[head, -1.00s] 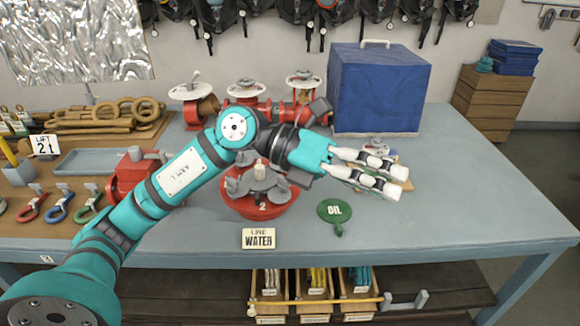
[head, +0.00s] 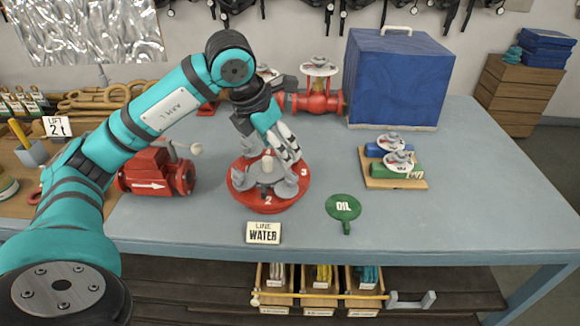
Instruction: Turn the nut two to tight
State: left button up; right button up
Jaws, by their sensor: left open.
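A red round flange (head: 262,203) with grey nuts around a central stub stands on the bench. The white numbers 2 and 3 show on its red rim, 2 at the front and 3 at the right. The grey nut by number 2 (head: 261,190) is at the front. My left gripper (head: 292,158) points down over the right rear of the flange, fingers apart, close to the nuts near number 3. I cannot tell whether the fingers touch a nut. The flange's far side is partly hidden behind my gripper. My right gripper is not in view.
A red valve body with a white arrow (head: 152,180) stands left of the flange. A WATER sign (head: 263,233) and a green OIL tag (head: 343,208) lie in front. A wooden board with small valves (head: 395,182) and a blue box (head: 398,85) are right. The bench's right front is clear.

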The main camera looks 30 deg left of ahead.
aim_at(291, 172)
pick_arm(q)
jog(key=p+x, duration=0.1)
jog(key=x, duration=0.7)
jog(key=shift+d+p, duration=0.1)
jog(key=shift+p, duration=0.2)
jog(key=shift+w+f, duration=0.25)
jog(key=shift+f, duration=0.35)
